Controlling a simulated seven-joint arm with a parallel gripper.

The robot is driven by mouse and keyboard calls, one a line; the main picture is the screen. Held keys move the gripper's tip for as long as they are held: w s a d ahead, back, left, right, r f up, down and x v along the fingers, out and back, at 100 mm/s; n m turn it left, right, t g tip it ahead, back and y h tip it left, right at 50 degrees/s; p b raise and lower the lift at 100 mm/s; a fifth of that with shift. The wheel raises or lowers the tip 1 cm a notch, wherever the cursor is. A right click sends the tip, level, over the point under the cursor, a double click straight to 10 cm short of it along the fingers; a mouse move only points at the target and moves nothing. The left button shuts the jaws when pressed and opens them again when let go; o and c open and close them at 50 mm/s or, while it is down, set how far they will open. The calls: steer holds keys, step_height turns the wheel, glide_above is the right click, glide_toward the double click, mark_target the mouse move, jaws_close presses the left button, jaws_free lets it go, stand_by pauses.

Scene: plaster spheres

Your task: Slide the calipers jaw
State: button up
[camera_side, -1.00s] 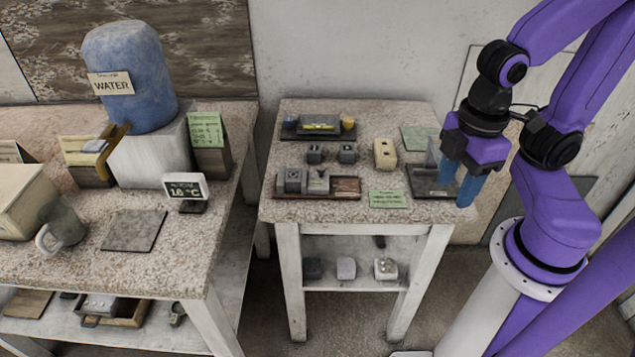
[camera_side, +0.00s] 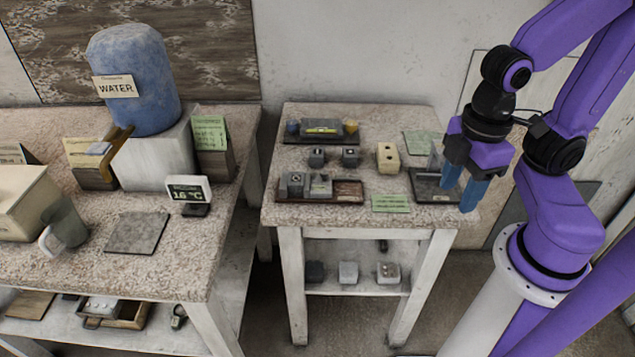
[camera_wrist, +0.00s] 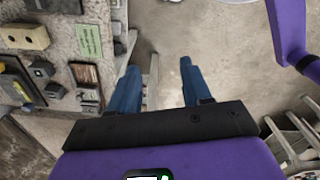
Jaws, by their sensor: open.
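I cannot make out the calipers or their jaw for certain in either view. Several small grey and dark pieces lie on the small speckled table (camera_side: 345,218), too small to name surely. My gripper (camera_side: 459,197) has two blue fingers pointing down, over or beside the right front corner of that table, right of the pieces.
The table bears a dark tray (camera_side: 352,138) at the back, a brown tray (camera_side: 348,190) in front, a cream block (camera_side: 387,157) and a green card (camera_side: 391,204). A larger bench at left carries a blue WATER container (camera_side: 135,85). Floor lies between the tables.

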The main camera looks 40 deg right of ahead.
steer(key=r+n, duration=0.2)
steer(key=n, duration=0.3)
glide_above(324, 171)
step_height(324, 171, down, 17)
steer(key=shift+r, duration=0.15)
stand_by(0.3)
